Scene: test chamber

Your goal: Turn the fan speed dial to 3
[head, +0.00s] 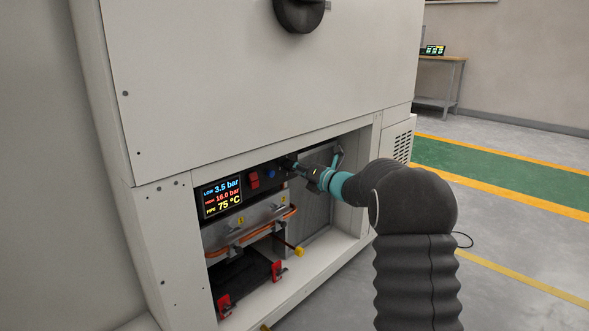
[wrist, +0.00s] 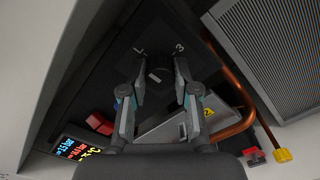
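The fan speed dial (wrist: 159,74) is a dark round knob on a black panel (wrist: 118,72) in the wrist view. A white "3" (wrist: 180,48) is printed above right of it, and another mark (wrist: 140,49), which I cannot read surely, above left. My gripper (wrist: 160,70) has one finger on each side of the dial, with small gaps seeming to show between fingers and knob. In the head view my gripper (head: 296,164) reaches the right part of the control panel inside the open cabinet bay and hides the dial. The dial's pointer direction is unclear.
Left of the dial are a red switch (head: 254,180), a blue button (head: 270,173) and a display (head: 221,198). Below run copper pipes (head: 250,239) and a yellow-ended part (head: 299,252).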

